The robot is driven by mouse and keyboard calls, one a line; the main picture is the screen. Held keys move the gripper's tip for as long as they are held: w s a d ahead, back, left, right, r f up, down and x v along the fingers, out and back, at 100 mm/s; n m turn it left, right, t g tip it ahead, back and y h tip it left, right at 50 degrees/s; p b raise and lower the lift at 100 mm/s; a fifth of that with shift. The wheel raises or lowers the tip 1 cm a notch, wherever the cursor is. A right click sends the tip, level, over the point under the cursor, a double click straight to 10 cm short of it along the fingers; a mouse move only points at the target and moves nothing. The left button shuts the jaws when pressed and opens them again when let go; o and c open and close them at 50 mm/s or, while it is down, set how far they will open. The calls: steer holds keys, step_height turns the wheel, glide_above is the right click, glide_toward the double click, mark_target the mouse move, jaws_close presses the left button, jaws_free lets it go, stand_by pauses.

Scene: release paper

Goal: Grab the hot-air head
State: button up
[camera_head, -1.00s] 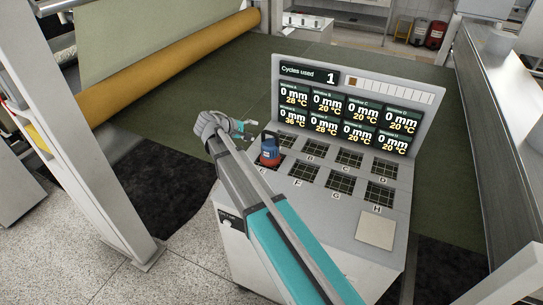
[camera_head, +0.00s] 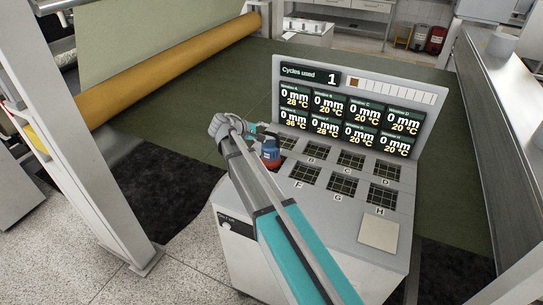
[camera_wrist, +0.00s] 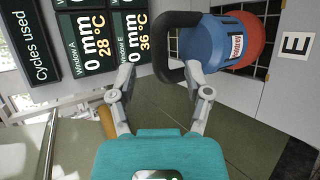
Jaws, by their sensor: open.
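The hot-air head (camera_head: 270,154) is a blue and red body standing on the window marked E of the grey console. In the wrist view the hot-air head (camera_wrist: 228,42) shows at the top right, its black loop handle (camera_wrist: 165,45) reaching down between my fingers. My gripper (camera_wrist: 160,82) is open, with one finger on each side of the handle's lower part. I cannot tell whether either finger touches it. In the head view my gripper (camera_head: 262,130) is small and partly hidden behind my arm, close to the hot-air head.
The console (camera_head: 345,212) has several gridded windows with letters, and a pale square pad (camera_head: 379,234) at its front right. A display panel (camera_head: 355,103) rises at its back, close to my gripper. A yellow roll (camera_head: 190,60) lies behind at the left.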

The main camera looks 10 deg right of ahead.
mark_target(269, 134)
steer(key=shift+b+x, duration=0.75)
steer(key=shift+x, duration=1.2)
steer(key=shift+s, duration=0.1)
jaws_close()
